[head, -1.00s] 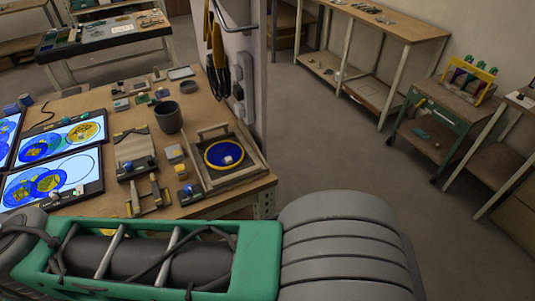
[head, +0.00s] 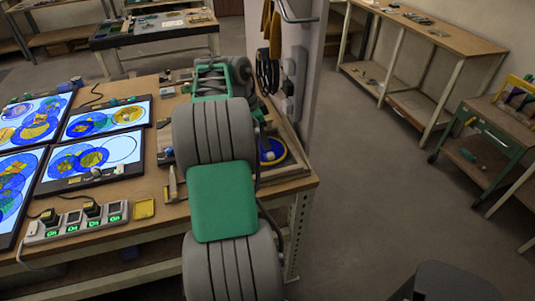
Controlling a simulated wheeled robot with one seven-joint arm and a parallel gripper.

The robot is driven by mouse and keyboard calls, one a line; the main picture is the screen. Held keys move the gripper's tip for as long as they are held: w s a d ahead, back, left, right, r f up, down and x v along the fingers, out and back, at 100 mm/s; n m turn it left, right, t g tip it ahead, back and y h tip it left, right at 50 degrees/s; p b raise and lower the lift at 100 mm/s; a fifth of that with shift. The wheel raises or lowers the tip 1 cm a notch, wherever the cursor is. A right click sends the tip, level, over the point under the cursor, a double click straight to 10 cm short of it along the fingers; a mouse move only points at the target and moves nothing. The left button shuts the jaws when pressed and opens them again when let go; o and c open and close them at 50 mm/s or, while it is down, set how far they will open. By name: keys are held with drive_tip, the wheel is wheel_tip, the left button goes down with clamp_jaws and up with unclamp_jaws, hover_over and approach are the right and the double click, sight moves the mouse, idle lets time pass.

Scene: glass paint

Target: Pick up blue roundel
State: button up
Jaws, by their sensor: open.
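The blue roundel (head: 278,148), a round blue disc with a yellow rim, lies in a wooden tray (head: 292,170) at the right end of the workbench. A small pale object sits on it. My arm crosses in front and hides the roundel's left part.
Lit panels (head: 112,152) with blue and yellow discs cover the bench's left side. A post with hanging tools stands behind the tray. Open floor lies to the right.

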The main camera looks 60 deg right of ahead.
sight(271, 154)
drive_tip(key=p+x, duration=0.1)
drive_tip(key=x, duration=0.6)
drive_tip(key=shift+s+d+f, duration=0.15)
drive_tip(key=shift+s, duration=0.05)
drive_tip(key=shift+c, duration=0.5)
clamp_jaws()
idle(0.5)
